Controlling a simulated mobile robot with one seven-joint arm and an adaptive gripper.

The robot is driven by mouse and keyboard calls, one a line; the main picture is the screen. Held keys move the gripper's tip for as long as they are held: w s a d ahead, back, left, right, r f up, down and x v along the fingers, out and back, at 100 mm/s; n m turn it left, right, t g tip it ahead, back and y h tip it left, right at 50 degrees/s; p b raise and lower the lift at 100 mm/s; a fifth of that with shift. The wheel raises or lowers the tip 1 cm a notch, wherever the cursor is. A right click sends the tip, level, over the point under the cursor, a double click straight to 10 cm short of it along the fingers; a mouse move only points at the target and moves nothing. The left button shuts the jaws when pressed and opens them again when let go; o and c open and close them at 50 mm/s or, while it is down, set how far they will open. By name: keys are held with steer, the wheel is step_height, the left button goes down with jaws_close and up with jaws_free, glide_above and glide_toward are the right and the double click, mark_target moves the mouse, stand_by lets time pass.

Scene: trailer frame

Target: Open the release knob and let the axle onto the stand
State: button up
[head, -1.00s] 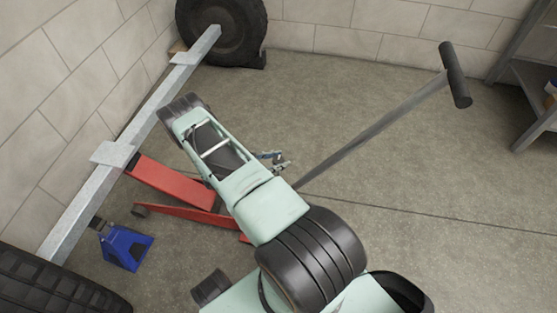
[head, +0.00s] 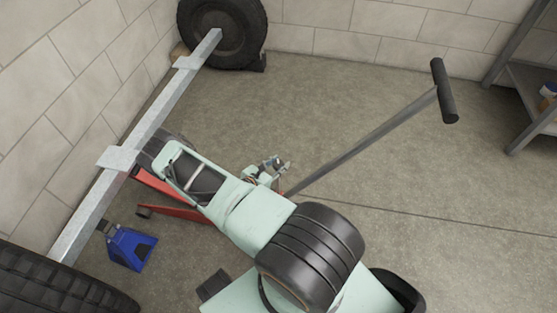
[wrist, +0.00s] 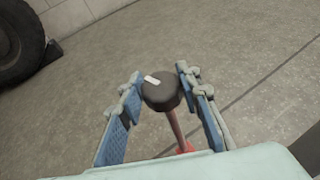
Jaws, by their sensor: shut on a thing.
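My gripper (wrist: 160,95) is shut on the release knob (wrist: 158,98), a black round knob with a white mark on top of a thin red shaft in the wrist view. In the head view my gripper (head: 276,168) is near the foot of the jack handle, and the knob cannot be made out there. The grey metal axle (head: 160,105) runs along the left wall. The blue stand (head: 133,250) is on the floor close to the axle's near part; I cannot tell whether they touch. The red jack (head: 175,211) is mostly hidden under my arm.
The grey jack handle (head: 365,141) slants up to the right with a black crossbar grip (head: 443,90). A tyre (head: 222,35) stands at the far end and another tyre (head: 60,288) at near left. A metal shelf (head: 530,85) is at right. Open floor lies between.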

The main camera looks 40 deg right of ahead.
mark_target(278, 164)
steer(key=shift+r+n+t+y+p, duration=0.1)
steer(key=shift+n+t+y+p, duration=0.4)
steer(key=shift+n+t+p, duration=0.7)
steer(key=o, duration=1.2)
steer(key=shift+c, duration=0.2)
step_height(278, 164, up, 10)
steer(key=shift+f, duration=0.1)
